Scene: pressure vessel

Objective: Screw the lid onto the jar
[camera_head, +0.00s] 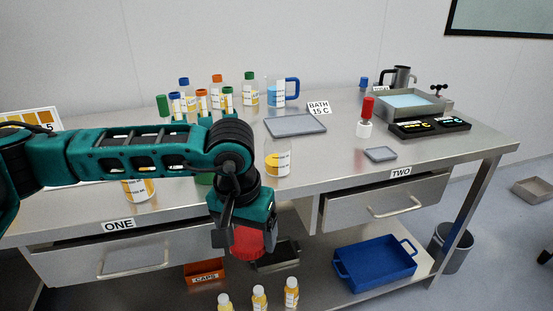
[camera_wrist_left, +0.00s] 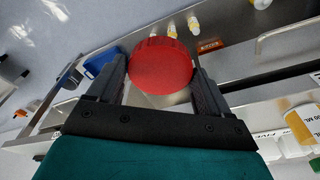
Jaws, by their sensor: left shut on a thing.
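The red ribbed lid (camera_head: 252,242) is held in my left gripper (camera_head: 243,236), in front of the table's front edge and above the lower shelf. In the left wrist view the lid (camera_wrist_left: 161,66) sits between the two dark fingers, with its flat top facing the camera. A clear jar (camera_head: 277,160) with yellow contents and a label stands on the table just right of my left arm. No lid shows on it. The lid and this jar are apart. A second jar (camera_head: 138,190) stands partly hidden behind my left arm. My right gripper is not in view.
Behind the arm stand several capped bottles (camera_head: 250,92) and a blue-handled beaker (camera_head: 283,93). A grey tray (camera_head: 295,125) and a red-topped dropper bottle (camera_head: 365,118) stand to the right. Below are drawers, a blue bin (camera_head: 375,264), an orange caps box (camera_head: 204,273) and several small bottles.

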